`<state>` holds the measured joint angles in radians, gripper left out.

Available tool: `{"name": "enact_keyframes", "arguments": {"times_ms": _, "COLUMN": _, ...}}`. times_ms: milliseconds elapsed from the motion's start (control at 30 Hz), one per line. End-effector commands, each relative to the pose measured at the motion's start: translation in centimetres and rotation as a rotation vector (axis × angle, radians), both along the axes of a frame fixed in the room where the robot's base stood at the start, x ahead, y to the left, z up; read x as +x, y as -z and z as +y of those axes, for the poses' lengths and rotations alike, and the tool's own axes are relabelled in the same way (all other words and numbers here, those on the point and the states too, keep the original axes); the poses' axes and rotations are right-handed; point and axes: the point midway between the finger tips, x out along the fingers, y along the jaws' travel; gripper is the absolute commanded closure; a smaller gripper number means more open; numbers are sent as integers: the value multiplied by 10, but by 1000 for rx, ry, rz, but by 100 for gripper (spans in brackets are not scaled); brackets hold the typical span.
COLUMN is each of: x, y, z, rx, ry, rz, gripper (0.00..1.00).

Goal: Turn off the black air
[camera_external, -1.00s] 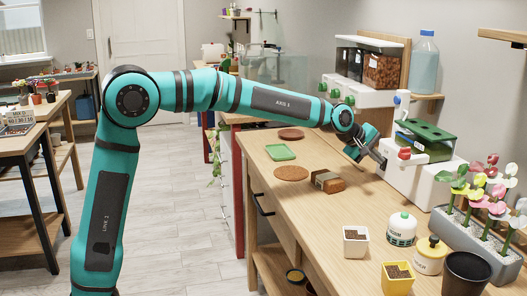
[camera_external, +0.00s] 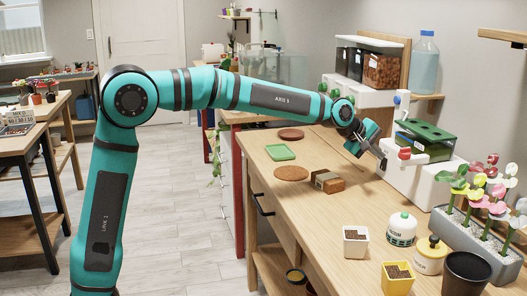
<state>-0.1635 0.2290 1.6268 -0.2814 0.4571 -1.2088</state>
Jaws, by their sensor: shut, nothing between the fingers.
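No label reading black air can be made out. A white dispenser (camera_external: 372,92) at the back of the bench holds a black-fronted bin (camera_external: 349,63) and a brown-filled bin (camera_external: 384,71). Small green knobs (camera_external: 335,93) sit along its front, partly behind my arm. A nearer white unit (camera_external: 418,182) carries a green tank (camera_external: 425,140), a red knob (camera_external: 404,153) and a white upright part with a blue piece (camera_external: 397,100). My gripper (camera_external: 382,164) is shut and empty, just left of the nearer unit's front, below and left of the red knob. Contact cannot be told.
On the bench lie a green tray (camera_external: 281,152), a round cork mat (camera_external: 291,173) and a brown block (camera_external: 327,181). Pots, a white bottle (camera_external: 402,229) and a flower planter (camera_external: 470,240) crowd the near right. A blue jug (camera_external: 424,62) stands on the shelf behind.

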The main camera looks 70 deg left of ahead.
Motion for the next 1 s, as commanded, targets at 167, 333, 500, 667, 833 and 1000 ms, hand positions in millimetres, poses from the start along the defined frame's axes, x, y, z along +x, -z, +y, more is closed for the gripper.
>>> {"name": "enact_keyframes", "arguments": {"times_ms": 167, "x": -11, "y": -2, "z": 0, "rx": 0, "ry": 0, "rz": -1, "gripper": 100}}
{"name": "enact_keyframes", "arguments": {"times_ms": 333, "x": -36, "y": -5, "z": 0, "rx": 1, "ry": 0, "rz": 0, "gripper": 100}}
{"name": "enact_keyframes", "arguments": {"times_ms": 500, "x": -57, "y": -30, "z": 0, "rx": 1, "ry": 1, "rz": -3, "gripper": 100}}
{"name": "enact_keyframes", "arguments": {"times_ms": 667, "x": -74, "y": -55, "z": 0, "rx": 0, "ry": 0, "rz": -2, "gripper": 100}}
{"name": "enact_keyframes", "arguments": {"times_ms": 833, "x": -88, "y": -75, "z": 0, "rx": 1, "ry": 1, "rz": -1, "gripper": 100}}
{"name": "enact_keyframes", "arguments": {"times_ms": 1000, "x": -95, "y": -85, "z": 0, "rx": 0, "ry": 0, "rz": 0, "gripper": 100}}
